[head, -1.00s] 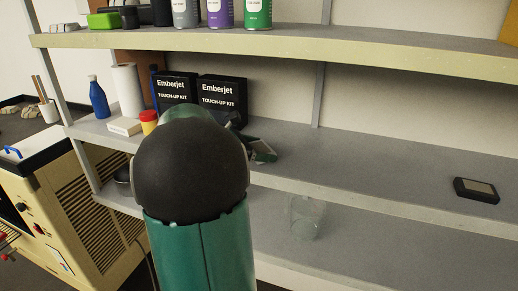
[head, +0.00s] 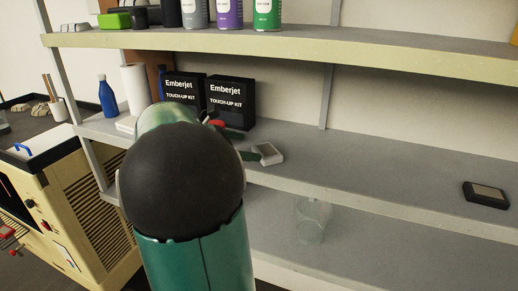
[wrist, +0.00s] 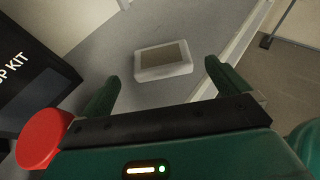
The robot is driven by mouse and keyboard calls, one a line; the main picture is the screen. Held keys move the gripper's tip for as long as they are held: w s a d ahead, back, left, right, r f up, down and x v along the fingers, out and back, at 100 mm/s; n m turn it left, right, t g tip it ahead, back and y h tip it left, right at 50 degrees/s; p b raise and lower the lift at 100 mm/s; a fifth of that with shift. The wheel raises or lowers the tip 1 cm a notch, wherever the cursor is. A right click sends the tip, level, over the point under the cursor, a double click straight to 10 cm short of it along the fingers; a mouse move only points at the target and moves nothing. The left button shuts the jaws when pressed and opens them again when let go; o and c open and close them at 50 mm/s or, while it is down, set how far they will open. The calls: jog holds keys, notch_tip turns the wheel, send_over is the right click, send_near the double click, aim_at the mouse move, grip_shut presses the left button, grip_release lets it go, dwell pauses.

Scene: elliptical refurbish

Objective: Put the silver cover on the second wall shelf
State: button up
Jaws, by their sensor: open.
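The silver cover (head: 268,153), a pale flat block with a brownish panel, lies on the middle of the three visible wall shelf boards (head: 375,173), near its front edge. In the wrist view the silver cover (wrist: 163,61) lies flat just beyond the fingertips, with a gap between it and both fingers. My gripper (wrist: 165,85) is open and empty. In the head view my gripper (head: 241,144) is partly hidden behind my arm, just left of the cover.
Two black touch-up kit boxes (head: 184,88) (head: 229,102) stand behind my gripper. A dark device (head: 485,194) lies at the right. A clear jar (head: 312,219) stands on the lower shelf. A red round thing (wrist: 43,139) is close by my gripper's left side. The middle shelf's right stretch is mostly clear.

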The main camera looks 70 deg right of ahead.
jog(key=shift+v, duration=2.2)
jog(key=w+a+f+m+t+y, duration=0.2)
jog(key=a+t, duration=0.3)
jog(key=a, duration=1)
jog(key=w+a+f+m+t+y, duration=0.3)
jog(key=a+t, duration=0.2)
jog(key=a, duration=1)
jog(key=w+a+f+m+t+y, duration=0.3)
jog(key=a+t, duration=0.2)
jog(key=a, duration=1.1)
jog(key=shift+f+t+y, duration=0.2)
jog(key=shift+t+y, duration=0.1)
jog(key=shift+t, duration=0.1)
